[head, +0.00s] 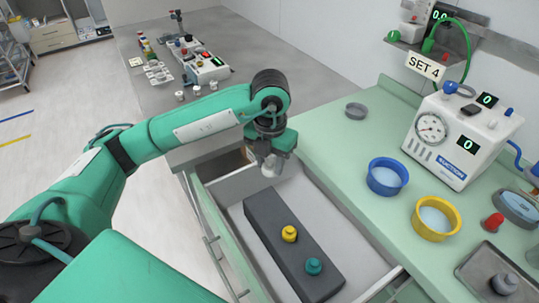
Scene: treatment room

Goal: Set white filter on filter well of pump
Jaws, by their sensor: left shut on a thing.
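My left gripper (270,164) hangs over the open drawer, pointing down, and is shut on a small white thing (270,171), which looks like the white filter. The gripper partly hides it. The white suction pump (448,158) stands on the green counter at the right, with a round gauge, green displays and a blue knob on top. A dark recess (471,109) on its top may be the filter well; I cannot tell for sure. My right gripper is not in view.
The drawer holds a dark block (268,226) with a yellow piece (289,233) and a teal piece (314,266). A blue-rimmed bowl (373,182), a yellow-rimmed bowl (419,224), a red knob (493,222) and a metal tray (470,273) lie before the pump. The counter's left part is mostly clear.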

